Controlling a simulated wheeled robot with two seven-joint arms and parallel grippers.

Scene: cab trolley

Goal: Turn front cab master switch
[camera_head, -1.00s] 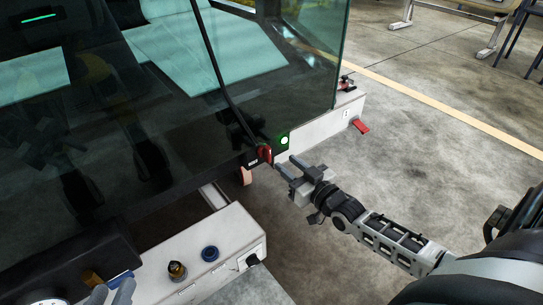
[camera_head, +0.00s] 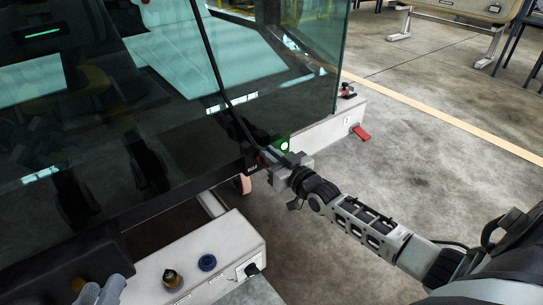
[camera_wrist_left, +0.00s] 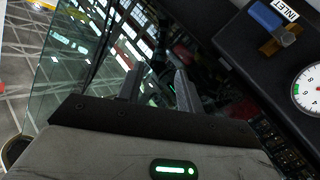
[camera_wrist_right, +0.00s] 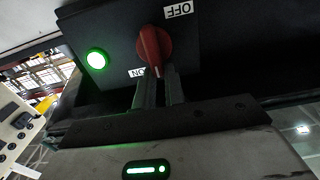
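The red master switch knob (camera_wrist_right: 152,45) is on a black panel (camera_wrist_right: 115,25) in the right wrist view. An OFF label is above right of it and an ON label below left. A green lamp (camera_wrist_right: 96,60) glows on the left. My right gripper (camera_wrist_right: 158,78) has its fingers close together, one on each side of the knob's lower end, and looks shut on it. In the head view my right gripper (camera_head: 272,165) is at the cab corner and mostly hides the knob. My left gripper (camera_wrist_left: 157,78) is open and empty near the dark cab glass.
A white ledge (camera_head: 190,262) with a blue ring (camera_head: 207,262) and a brass fitting (camera_head: 172,278) is at the lower left. The cab glass (camera_head: 230,80) rises behind the switch. A red lever (camera_head: 361,133) sticks out of the white side beam.

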